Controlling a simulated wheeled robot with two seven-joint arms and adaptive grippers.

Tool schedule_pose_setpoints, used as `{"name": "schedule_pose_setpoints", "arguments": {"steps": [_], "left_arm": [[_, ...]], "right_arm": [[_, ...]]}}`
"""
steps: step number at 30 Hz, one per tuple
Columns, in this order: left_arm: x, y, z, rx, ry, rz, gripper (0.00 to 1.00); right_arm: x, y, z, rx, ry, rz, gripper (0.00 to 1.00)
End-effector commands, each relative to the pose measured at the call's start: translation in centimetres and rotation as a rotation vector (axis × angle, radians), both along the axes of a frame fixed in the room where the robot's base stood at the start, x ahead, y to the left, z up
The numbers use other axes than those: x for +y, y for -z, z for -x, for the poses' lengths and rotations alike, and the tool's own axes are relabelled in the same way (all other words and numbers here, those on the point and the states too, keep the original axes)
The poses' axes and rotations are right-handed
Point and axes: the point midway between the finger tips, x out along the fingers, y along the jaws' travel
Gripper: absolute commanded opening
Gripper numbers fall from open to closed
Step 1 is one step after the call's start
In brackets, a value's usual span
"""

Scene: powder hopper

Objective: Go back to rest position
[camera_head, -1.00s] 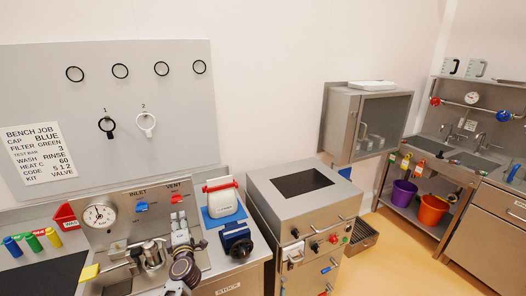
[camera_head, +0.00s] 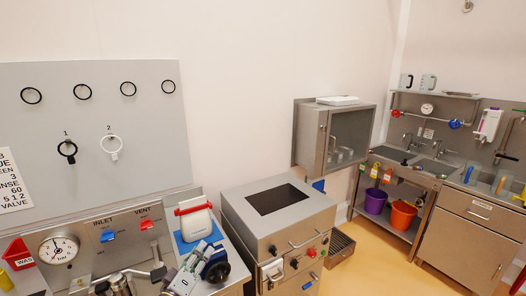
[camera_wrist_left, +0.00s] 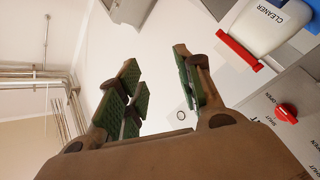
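My left gripper (camera_head: 198,256) is low in the head view, in front of the steel bench with the gauge panel. It is close in the picture to the dark blue device (camera_head: 215,267) and the white cleaner bottle (camera_head: 195,222); I cannot tell the exact distance. In the left wrist view the gripper (camera_wrist_left: 158,85) has its green-padded fingers apart with nothing between them. The bottle also shows there at the upper right (camera_wrist_left: 272,28), beyond the fingers. My right gripper is not in view.
The gauge panel (camera_head: 80,262) has blue and red handles. A steel hopper cabinet (camera_head: 245,215) stands right of the bench, with a wall cabinet (camera_head: 310,140) above. A sink unit (camera_head: 440,165) with purple (camera_head: 375,201) and orange (camera_head: 402,215) buckets is farther right.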

Motion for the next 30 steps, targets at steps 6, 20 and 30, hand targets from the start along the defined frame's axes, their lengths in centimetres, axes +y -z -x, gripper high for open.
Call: {"name": "schedule_pose_setpoints", "arguments": {"steps": [6, 20, 30], "left_arm": [[-3.8, 2.3, 3.2, 0.087, 0.150, -0.190, 0.36], [-6.4, 9.0, 11.2, 0.365, 0.371, -0.581, 0.36], [-3.8, 13.1, 18.0, 0.643, 0.441, -0.839, 0.36]], "right_arm": [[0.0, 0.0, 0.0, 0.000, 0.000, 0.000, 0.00], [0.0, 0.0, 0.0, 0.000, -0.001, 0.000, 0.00], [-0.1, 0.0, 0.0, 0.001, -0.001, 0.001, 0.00]]}}
